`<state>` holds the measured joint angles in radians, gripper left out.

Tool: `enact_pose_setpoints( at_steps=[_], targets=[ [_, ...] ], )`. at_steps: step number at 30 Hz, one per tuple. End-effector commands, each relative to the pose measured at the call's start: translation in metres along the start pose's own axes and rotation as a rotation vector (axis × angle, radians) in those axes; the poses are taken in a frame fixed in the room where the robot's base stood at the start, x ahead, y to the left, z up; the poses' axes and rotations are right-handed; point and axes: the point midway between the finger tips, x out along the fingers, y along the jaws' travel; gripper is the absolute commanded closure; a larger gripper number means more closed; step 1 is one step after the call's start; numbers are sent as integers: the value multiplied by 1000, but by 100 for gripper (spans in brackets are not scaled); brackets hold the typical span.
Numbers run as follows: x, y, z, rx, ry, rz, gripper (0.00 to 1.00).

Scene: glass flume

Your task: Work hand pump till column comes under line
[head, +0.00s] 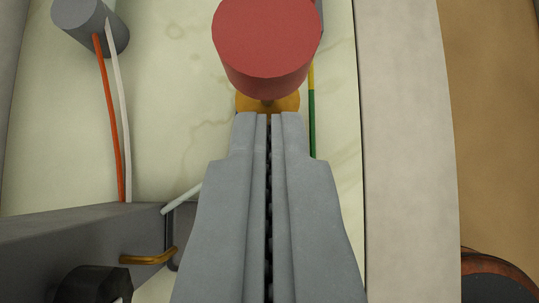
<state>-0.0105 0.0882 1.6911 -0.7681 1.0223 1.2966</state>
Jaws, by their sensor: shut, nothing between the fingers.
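A red cylindrical knob (266,45), which looks like the hand pump's handle, stands at the top centre of the head view. A brass-coloured collar (285,101) shows just below it. My gripper (268,116) is shut and empty, its fingertips at the collar's near edge in the picture; I cannot tell whether they touch it. The fingers hide part of the collar and whatever lies beneath. No liquid column or line can be made out for certain; a thin yellow and green strip (312,120) runs right of the fingertips.
A grey cylinder (90,20) with an orange tube (112,130) and a white tube (121,100) is at the upper left. A grey beam (70,235) with a brass hook (150,258) lies lower left. A pale ledge (408,150) borders the right. Pale marble surface between is clear.

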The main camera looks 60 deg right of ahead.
Motion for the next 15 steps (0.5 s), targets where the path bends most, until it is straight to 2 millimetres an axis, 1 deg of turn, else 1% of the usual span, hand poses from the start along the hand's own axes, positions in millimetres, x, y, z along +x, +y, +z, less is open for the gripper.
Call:
enact_pose_setpoints(
  at_steps=[1, 9, 15],
  targets=[
    [-12, 0, -1, 0, 2, -4, 100],
    [-66, 0, -2, 1, 5, -5, 100],
    [-100, 0, -2, 1, 6, -6, 100]
  ],
)
